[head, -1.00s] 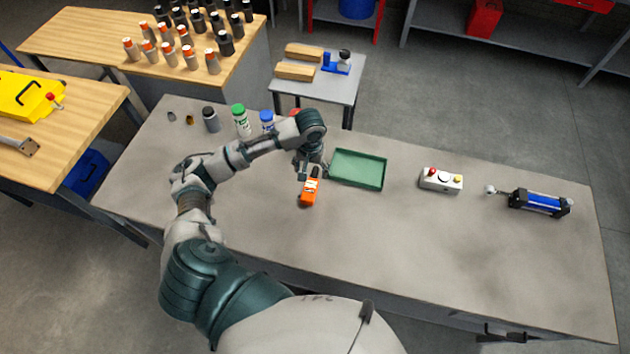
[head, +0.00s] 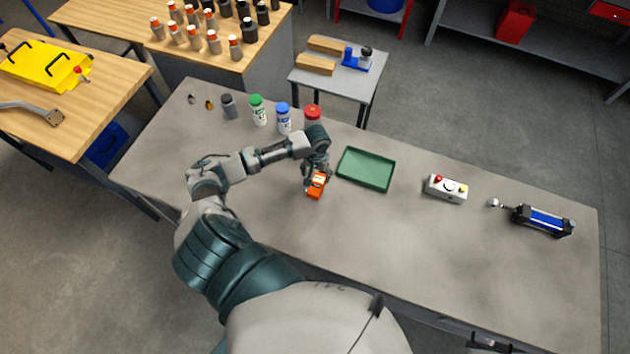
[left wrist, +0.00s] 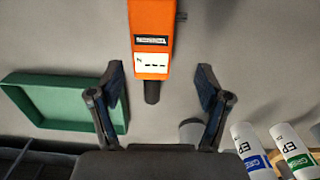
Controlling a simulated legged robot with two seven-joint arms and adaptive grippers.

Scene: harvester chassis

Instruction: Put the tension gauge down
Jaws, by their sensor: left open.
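The tension gauge (head: 316,186) is an orange block with a white display and label. It appears to lie on the grey workbench (head: 420,255), left of the green tray. In the left wrist view the gauge (left wrist: 152,35) points its dark end back between my fingers, with a gap on each side. My left gripper (head: 317,176) is open just over the gauge and hides part of it in the head view. Its two spread fingers (left wrist: 160,78) show in the left wrist view, touching nothing visible. My right gripper is not in view.
The green tray (head: 366,169) looks empty. A white button box (head: 446,188) and a blue cylinder (head: 543,220) stand to the right. Bottles with green (head: 258,110), blue (head: 284,118) and red lids (head: 313,115) stand behind my arm. The front of the bench is clear.

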